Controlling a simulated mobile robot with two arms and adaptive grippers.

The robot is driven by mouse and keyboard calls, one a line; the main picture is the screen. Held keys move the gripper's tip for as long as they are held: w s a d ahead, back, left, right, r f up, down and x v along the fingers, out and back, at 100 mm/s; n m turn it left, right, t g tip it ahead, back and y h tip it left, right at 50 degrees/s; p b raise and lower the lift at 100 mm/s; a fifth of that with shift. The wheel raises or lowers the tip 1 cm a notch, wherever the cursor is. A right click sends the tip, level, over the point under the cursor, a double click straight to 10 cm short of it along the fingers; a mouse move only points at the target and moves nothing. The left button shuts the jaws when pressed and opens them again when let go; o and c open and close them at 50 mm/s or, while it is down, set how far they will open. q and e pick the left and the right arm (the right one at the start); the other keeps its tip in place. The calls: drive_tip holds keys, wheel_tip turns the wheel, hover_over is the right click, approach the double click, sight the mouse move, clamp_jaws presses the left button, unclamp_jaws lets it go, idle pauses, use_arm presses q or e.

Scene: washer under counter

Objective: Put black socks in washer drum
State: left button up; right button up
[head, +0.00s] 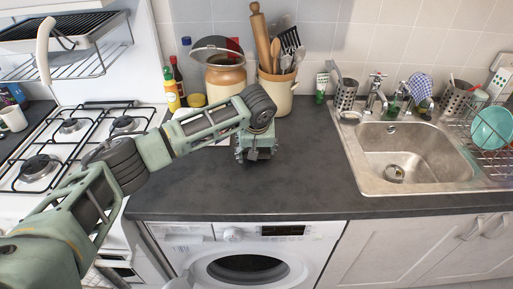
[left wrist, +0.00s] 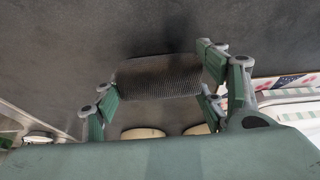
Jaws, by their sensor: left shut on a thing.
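My left gripper (head: 256,152) is above the dark counter, behind the washer's front edge; the arm reaches in from the left. In the left wrist view, my left gripper (left wrist: 162,82) is shut on a dark, finely ribbed cloth that looks like the black socks (left wrist: 158,76). The head view does not show the socks clearly. The washer (head: 215,236) is under the counter, with its dark round drum opening (head: 248,267) at the bottom edge. The picture cuts off its lower part, and the door's position is hard to tell. My right gripper is not in view.
The counter (head: 300,185) is clear right of my left gripper. A sink (head: 415,150) is on the right and a gas stove (head: 70,140) on the left. Bottles (head: 171,90), a crock (head: 225,75) and a utensil pot (head: 277,92) stand behind the gripper.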

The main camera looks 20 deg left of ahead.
use_arm(q)
drive_tip(key=o, duration=1.2)
drive_tip(key=shift+f, duration=0.1)
drive_tip(key=shift+c, duration=0.2)
